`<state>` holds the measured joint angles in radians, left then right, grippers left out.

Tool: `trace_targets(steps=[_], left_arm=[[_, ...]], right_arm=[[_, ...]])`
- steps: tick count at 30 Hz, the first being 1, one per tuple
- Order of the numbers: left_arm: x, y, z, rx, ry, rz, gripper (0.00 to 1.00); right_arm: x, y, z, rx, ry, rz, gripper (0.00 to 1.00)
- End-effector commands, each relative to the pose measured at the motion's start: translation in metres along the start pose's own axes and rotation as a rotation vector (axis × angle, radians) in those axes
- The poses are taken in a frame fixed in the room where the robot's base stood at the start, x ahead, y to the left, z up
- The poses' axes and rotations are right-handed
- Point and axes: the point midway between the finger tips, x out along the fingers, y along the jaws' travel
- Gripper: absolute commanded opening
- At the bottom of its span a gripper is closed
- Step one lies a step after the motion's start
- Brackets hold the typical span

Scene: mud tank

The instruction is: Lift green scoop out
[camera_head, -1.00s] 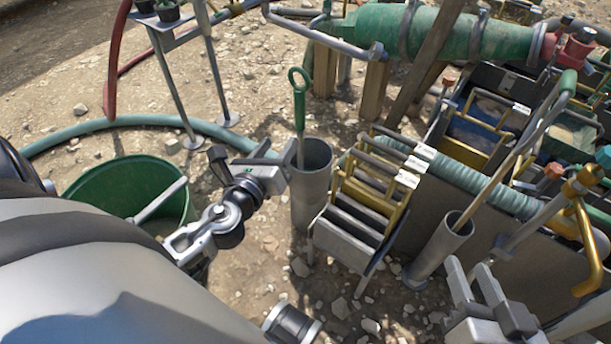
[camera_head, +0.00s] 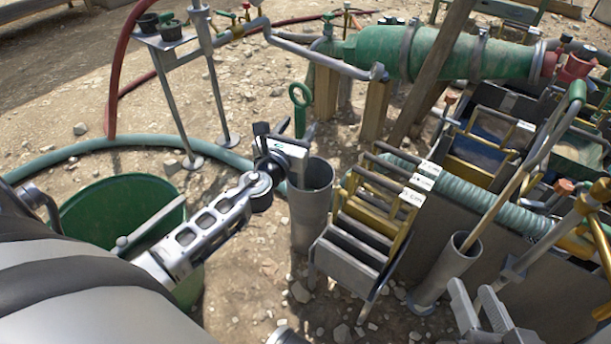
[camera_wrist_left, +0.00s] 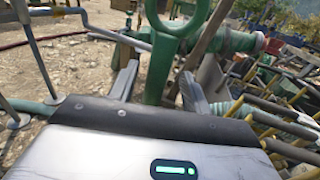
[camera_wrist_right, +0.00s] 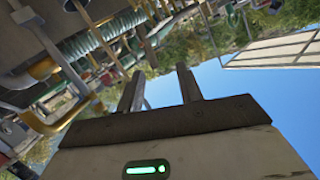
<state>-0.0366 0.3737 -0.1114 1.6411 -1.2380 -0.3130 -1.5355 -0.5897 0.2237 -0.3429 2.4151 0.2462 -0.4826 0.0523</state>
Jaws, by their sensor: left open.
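The green scoop (camera_head: 300,108) stands upright in a grey tube (camera_head: 309,214), with its ring-topped handle sticking out above the rim. The lower part of the scoop is hidden in the tube. My left gripper (camera_head: 298,134) is at the handle just above the tube's rim. In the left wrist view the green handle (camera_wrist_left: 158,70) stands between the two open fingers (camera_wrist_left: 156,88), with gaps on both sides. My right gripper (camera_head: 478,300) is at the lower right, away from the scoop. In the right wrist view its fingers (camera_wrist_right: 160,90) are apart with nothing between them.
A rack of grey plates with yellow frames (camera_head: 352,238) stands just right of the tube. Another tube (camera_head: 442,268) with a long-handled tool is further right. A green tub (camera_head: 95,222) is at the left. A green cylinder (camera_head: 450,52) on wooden posts lies behind.

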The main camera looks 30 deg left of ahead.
Motion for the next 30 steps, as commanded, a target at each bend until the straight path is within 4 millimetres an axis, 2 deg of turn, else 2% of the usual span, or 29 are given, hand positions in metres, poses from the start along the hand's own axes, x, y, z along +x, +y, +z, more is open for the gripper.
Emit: trace_targets(steps=[4, 9, 17, 22, 23, 30], left_arm=[[0.024, 0.002, -0.008, 0.000, -0.002, 0.001, 0.48], [0.043, 0.002, -0.006, 0.000, -0.002, 0.000, 0.48], [0.045, 0.002, -0.005, -0.001, 0.000, -0.001, 0.48], [0.045, 0.002, -0.005, -0.001, 0.000, 0.000, 0.04], [0.045, 0.002, -0.005, -0.001, 0.000, 0.000, 0.00], [0.045, 0.002, -0.005, -0.001, -0.002, 0.000, 0.00]], right_arm=[[0.003, 0.000, 0.007, 0.034, 0.011, -0.017, 0.36], [0.002, -0.004, -0.003, 0.054, 0.038, -0.032, 0.36], [0.001, -0.005, -0.007, 0.060, 0.048, -0.034, 0.36], [0.002, -0.005, -0.007, 0.059, 0.048, -0.034, 0.36], [0.002, -0.005, -0.007, 0.059, 0.047, -0.034, 0.36], [0.002, -0.005, -0.006, 0.058, 0.045, -0.033, 0.36]])
